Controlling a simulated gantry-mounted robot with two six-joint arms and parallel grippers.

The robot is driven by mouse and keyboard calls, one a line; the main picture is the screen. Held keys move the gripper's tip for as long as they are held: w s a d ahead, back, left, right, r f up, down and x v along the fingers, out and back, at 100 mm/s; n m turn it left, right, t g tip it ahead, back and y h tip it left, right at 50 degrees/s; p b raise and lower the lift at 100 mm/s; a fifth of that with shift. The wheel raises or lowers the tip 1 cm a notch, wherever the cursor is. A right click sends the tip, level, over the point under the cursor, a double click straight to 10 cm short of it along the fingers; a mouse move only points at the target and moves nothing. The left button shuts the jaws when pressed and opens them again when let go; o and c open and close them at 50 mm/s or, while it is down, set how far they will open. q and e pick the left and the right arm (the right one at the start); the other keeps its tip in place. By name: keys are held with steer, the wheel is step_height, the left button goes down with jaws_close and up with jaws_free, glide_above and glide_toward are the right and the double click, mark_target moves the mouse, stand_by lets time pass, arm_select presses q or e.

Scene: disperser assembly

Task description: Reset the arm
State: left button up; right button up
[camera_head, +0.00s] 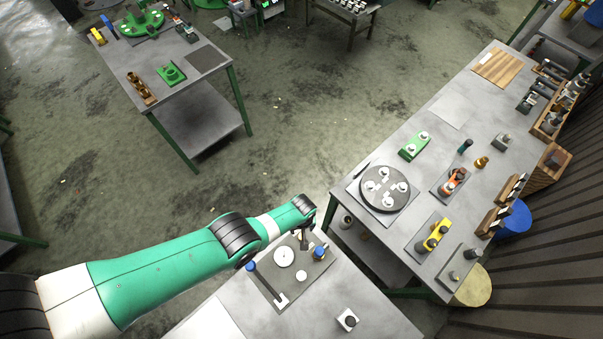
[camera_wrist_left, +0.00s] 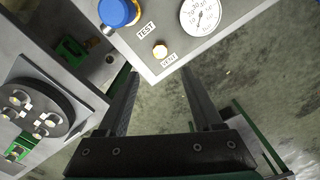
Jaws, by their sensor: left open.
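My left arm (camera_head: 175,262) is green and white and reaches in from the left in the head view. Its gripper (camera_head: 304,240) is above the far edge of the near table, beside a grey panel (camera_head: 270,283). In the left wrist view the gripper (camera_wrist_left: 157,72) is open, with nothing between its two dark fingers. Beyond the fingertips the panel shows a blue knob (camera_wrist_left: 118,12) near the word TEST, a small pale knob (camera_wrist_left: 160,51) near the word VENT, and a round gauge (camera_wrist_left: 200,16). My right gripper is not in view.
A small block with a white top (camera_head: 347,319) is on the near table. The right table (camera_head: 432,185) carries a dark round plate (camera_head: 385,188), a green part (camera_head: 414,146) and a yellow part (camera_head: 432,236). Open floor lies between it and the far left table (camera_head: 205,88).

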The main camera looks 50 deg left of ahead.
arm_select(q)
steer(key=w+r+t, duration=0.4)
steer(key=w+r, duration=0.5)
steer(key=w, duration=0.4)
steer(key=w+d+r+m+t, duration=0.1)
steer(key=w+r+t, duration=0.1)
steer(key=w+r, duration=0.45)
steer(key=w+r+t, duration=0.3)
steer(key=r, duration=0.7)
steer(key=w+d+r+m+t, duration=0.1)
steer(key=w+r+t, duration=0.1)
steer(key=w+r, duration=0.5)
steer(key=s+r+m+t+h, duration=0.15)
steer(key=s+r+t, duration=0.35)
steer(key=r, duration=1.4)
steer(key=s+r+m+t, duration=0.2)
steer(key=s+r+t, duration=0.3)
steer(key=r, duration=1.3)
steer(key=s+a+r+m+t, duration=0.1)
steer(key=s+r+m+t, duration=0.5)
steer(key=s+r, duration=0.8)
steer(key=s, duration=0.3)
steer(key=shift+s, duration=0.4)
